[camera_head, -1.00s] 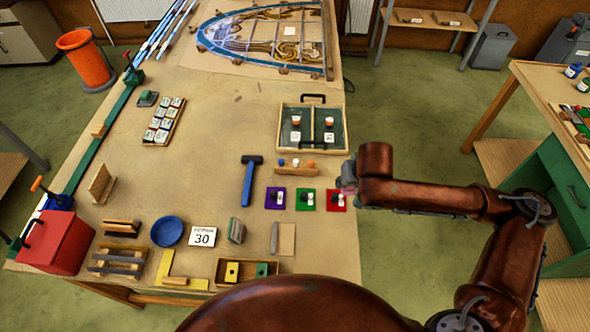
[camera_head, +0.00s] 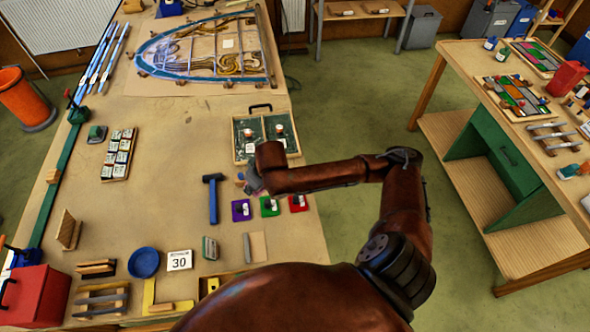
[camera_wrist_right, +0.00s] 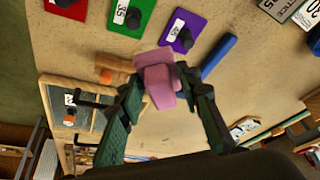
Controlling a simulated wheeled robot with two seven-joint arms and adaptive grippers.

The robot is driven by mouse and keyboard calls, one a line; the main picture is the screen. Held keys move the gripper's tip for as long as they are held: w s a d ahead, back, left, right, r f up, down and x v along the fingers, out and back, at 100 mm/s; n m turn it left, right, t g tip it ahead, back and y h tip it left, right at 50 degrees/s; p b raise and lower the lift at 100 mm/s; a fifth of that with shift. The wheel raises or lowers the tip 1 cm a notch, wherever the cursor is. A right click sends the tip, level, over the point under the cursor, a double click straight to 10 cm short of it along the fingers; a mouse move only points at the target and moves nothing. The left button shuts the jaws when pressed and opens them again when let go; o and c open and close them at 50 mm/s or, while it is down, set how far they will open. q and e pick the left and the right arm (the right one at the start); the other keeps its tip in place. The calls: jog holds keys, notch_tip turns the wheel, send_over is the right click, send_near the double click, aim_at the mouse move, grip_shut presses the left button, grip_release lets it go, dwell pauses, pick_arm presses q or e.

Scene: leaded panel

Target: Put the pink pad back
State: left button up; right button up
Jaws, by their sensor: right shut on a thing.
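My right gripper (camera_wrist_right: 160,78) is shut on a pink pad (camera_wrist_right: 158,82), a blocky two-part piece held between the dark fingers in the right wrist view. In the head view my right gripper (camera_head: 254,184) is over the workbench (camera_head: 175,215), just behind the purple card (camera_head: 241,210) and green card (camera_head: 269,206). The red card (camera_head: 298,203) lies to their right. Each card carries a small dark and white piece. The pink pad is mostly hidden behind my wrist in the head view. My left gripper is out of view.
A blue hammer (camera_head: 213,197) lies left of my gripper. A two-part glass-topped tray (camera_head: 239,154) sits behind it, partly covered by my arm. A leaded panel (camera_head: 205,45) lies at the back. A second table (camera_head: 460,77) with coloured trays stands right, across open floor.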

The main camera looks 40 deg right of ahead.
jog(key=s+d+n+p, duration=0.1)
jog(key=s+d+p, duration=0.2)
jog(key=d+p, duration=0.35)
jog(key=w+d+f+p, duration=0.1)
jog(key=w+d+f, duration=0.1)
jog(key=d+f, duration=0.1)
jog(key=w+d+f+p, duration=0.1)
jog(key=d+f, duration=0.2)
jog(key=d, duration=0.3)
jog(key=w+d+f+p, duration=0.1)
jog(key=w+d+f, duration=0.1)
jog(key=d+f, duration=0.1)
jog(key=shift+w+d+f, duration=0.3)
jog(key=shift+d+f, duration=0.1)
jog(key=shift+d, duration=0.25)
jog(key=f, duration=0.3)
jog(key=shift+w+d+f, duration=0.15)
jog(key=shift+d, duration=0.2)
jog(key=shift+f, duration=0.4)
jog(key=o, duration=1.1)
jog(key=shift+f, duration=0.15)
